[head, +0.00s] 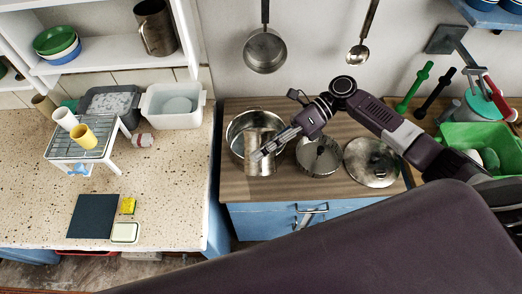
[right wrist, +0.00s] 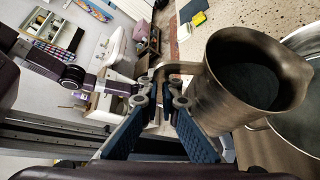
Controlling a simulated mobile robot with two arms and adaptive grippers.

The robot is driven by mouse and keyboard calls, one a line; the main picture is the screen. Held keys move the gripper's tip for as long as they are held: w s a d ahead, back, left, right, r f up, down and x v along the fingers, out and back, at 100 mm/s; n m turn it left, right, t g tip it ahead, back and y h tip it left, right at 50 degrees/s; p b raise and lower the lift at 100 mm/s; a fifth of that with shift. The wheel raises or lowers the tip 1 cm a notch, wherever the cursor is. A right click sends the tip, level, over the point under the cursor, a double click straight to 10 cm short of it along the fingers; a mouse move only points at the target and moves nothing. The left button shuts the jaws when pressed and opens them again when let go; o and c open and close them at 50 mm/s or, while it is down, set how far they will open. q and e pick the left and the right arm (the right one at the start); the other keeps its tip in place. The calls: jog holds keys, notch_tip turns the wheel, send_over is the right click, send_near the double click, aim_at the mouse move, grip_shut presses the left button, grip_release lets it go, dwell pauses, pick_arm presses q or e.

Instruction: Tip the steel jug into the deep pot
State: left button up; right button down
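The steel jug (head: 260,160) is a worn grey-brown metal jug in front of the deep pot's near side in the head view. In the right wrist view the jug (right wrist: 235,85) shows its dark, open mouth. My right gripper (head: 265,153) is on the jug's handle side; in the wrist view its two fingers (right wrist: 161,100) close around the handle. The deep pot (head: 236,128) stands on the wooden counter, partly hidden behind the jug. The pot's pale inside (right wrist: 300,120) shows beside the jug in the wrist view. The jug's exact tilt is hard to tell. My left gripper is not in view.
A second pot (head: 318,158) and a round lid (head: 371,165) lie right of the deep pot, under my right arm. A pan (head: 265,52) and a ladle (head: 358,55) hang on the wall. A green basin (head: 470,135) stands at right. Another metal jug (head: 155,30) is on the shelf.

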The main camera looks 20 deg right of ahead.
jog(key=shift+w+d+r+m+g, duration=0.1)
jog(key=shift+w+r+m+g, duration=0.1)
jog(key=shift+w+m+g, duration=0.3)
dwell(2.0)
jog(key=shift+w, duration=0.1)
